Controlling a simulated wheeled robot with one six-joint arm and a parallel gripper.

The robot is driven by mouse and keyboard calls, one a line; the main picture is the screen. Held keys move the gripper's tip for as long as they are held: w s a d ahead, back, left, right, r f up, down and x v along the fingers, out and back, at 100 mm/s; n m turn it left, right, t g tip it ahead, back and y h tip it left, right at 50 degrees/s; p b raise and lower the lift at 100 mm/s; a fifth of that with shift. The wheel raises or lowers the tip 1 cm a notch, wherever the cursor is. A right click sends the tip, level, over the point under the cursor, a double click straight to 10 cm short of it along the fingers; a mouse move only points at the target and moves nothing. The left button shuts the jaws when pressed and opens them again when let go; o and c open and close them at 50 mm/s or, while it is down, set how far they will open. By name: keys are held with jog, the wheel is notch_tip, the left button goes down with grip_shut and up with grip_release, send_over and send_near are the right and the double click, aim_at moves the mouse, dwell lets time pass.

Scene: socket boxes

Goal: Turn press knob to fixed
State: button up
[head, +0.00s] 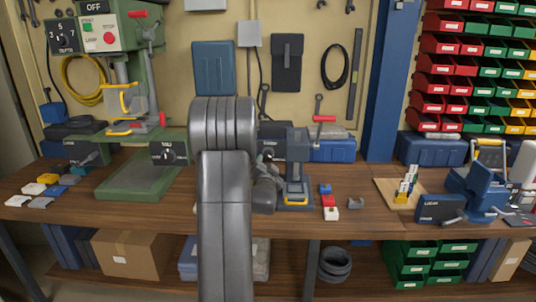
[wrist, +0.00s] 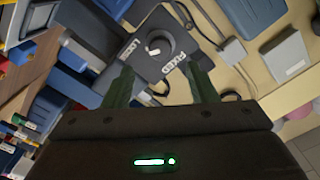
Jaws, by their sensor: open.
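The press knob (wrist: 160,40) is a dark round dial on a dark panel (wrist: 140,70) in the wrist view. One white label on the panel reads FIXED and the other appears to read LIFT. A white mark shows on the knob's near left side; which label it points to is hard to tell. My gripper (wrist: 161,82) is open, its two green-grey fingers apart, with the knob beyond the gap between them and nothing held. In the head view the blue-grey press (head: 298,150) with a red handle stands mid-bench. My arm hides its left side and most of my gripper.
A green drill press (head: 130,185) with its own knobs stands on the left of the bench (head: 340,222). Red, blue and white small blocks (head: 328,202) lie right of the blue-grey press. A wooden tool stand (head: 392,193) and a blue vise (head: 470,190) are farther right.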

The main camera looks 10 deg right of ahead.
aim_at(268, 155)
jog(key=p+x, duration=0.1)
jog(key=x, duration=0.6)
jog(key=shift+w+d+p, duration=0.1)
jog(key=shift+w+p, duration=0.15)
jog(key=shift+p, duration=0.1)
jog(key=c, duration=1)
